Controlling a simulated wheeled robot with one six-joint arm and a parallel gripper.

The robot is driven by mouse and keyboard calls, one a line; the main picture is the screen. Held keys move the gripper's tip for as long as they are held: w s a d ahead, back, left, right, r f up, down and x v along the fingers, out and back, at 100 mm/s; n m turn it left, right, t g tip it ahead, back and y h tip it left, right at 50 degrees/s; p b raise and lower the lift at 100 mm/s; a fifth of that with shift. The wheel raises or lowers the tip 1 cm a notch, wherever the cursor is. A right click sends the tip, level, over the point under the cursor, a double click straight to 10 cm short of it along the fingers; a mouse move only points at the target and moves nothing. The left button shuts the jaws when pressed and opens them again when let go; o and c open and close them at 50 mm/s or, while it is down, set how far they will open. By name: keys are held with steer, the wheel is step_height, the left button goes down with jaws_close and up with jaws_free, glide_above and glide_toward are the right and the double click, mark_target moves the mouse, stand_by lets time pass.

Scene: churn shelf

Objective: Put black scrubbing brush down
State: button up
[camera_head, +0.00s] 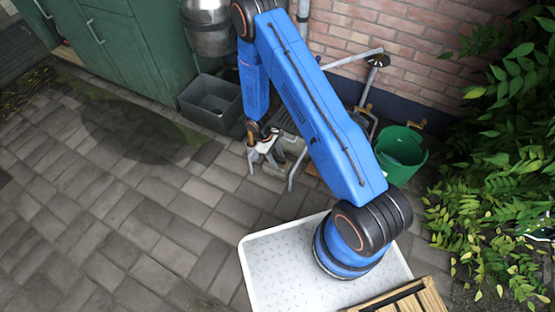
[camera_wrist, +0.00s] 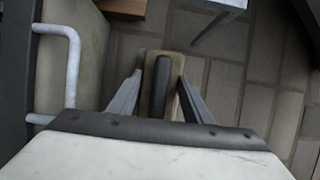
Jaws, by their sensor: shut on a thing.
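The black scrubbing brush (camera_wrist: 160,88) shows in the wrist view as a long black part on a tan, wood-coloured block. It lies between the two grey fingers of my gripper (camera_wrist: 159,76), which are shut on it. Paving shows below and beyond the brush. In the head view my gripper (camera_head: 262,152) points down at the near left side of a low grey metal frame, at the far end of my blue arm. The brush cannot be made out clearly there. I cannot tell how high it is above the ground.
A grey bin (camera_head: 212,101) and a metal vessel (camera_head: 208,27) stand behind my gripper, by the green cabinet (camera_head: 115,45). A green bucket (camera_head: 402,158) stands to the right near the brick wall. A pale bent tube (camera_wrist: 71,65) is close at left. Paving at left is clear.

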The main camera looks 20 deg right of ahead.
steer(key=o, duration=1.3)
steer(key=shift+f, duration=0.1)
